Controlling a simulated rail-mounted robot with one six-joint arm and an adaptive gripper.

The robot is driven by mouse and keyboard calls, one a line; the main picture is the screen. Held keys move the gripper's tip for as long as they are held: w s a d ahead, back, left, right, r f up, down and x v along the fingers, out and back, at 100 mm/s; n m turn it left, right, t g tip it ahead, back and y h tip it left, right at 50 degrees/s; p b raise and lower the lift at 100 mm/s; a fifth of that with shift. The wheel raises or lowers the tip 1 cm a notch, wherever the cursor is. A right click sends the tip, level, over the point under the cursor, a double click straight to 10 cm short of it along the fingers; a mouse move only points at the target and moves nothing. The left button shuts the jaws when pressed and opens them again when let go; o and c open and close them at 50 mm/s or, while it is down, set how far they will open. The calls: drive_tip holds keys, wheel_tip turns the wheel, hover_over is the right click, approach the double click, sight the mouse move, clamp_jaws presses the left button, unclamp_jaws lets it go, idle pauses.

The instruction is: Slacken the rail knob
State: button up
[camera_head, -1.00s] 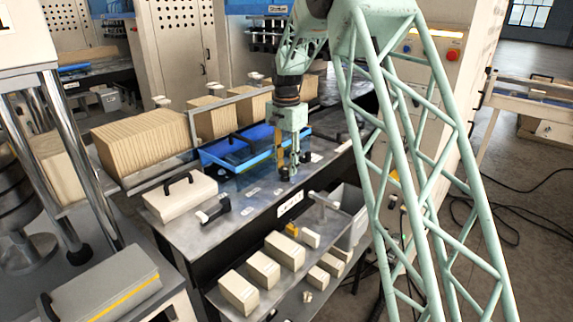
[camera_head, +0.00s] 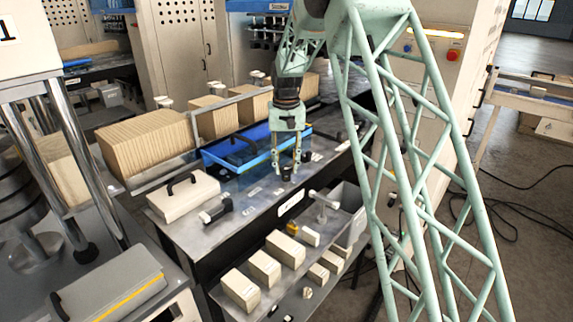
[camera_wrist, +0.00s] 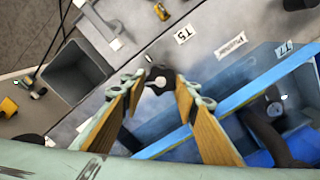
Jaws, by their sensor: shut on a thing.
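The rail knob is a small black knob with a pale part (camera_wrist: 159,80) on the grey bench top, near the label T5 in the wrist view. In the head view it is a dark spot (camera_head: 288,174) under my gripper (camera_head: 287,168), partly hidden by the fingers. My gripper (camera_wrist: 161,80) points down over the bench, and its two tan-padded fingers are shut on the knob, one on each side. The fingers stand apart by about the knob's width.
A blue tray (camera_head: 213,162) lies just behind my gripper. A pale case with a black handle (camera_head: 184,196) and a black-ended tool (camera_head: 216,210) lie to the left. Pale blocks (camera_head: 239,290) stand on the lower shelf. A grey bin (camera_wrist: 76,73) is beside the bench.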

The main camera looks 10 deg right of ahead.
sight(285, 168)
drive_tip(key=n, duration=0.2)
drive_tip(key=n+p, duration=0.1)
drive_tip(key=n, duration=0.2)
drive_tip(key=shift+s+a+f, duration=0.1)
drive_tip(key=shift+a+f, duration=0.05)
drive_tip(key=shift+f, duration=0.05)
drive_tip(key=shift+c, duration=0.2)
drive_tip(key=shift+a+n+p, duration=0.1)
drive_tip(key=shift+n+p, duration=0.25)
drive_tip(key=shift+n, duration=2.35)
drive_tip(key=shift+s, duration=0.1)
drive_tip(key=o, duration=0.6)
drive_tip(key=shift+a, duration=0.1)
drive_tip(key=shift+r, duration=0.15)
wheel_tip(285, 168, up, 12)
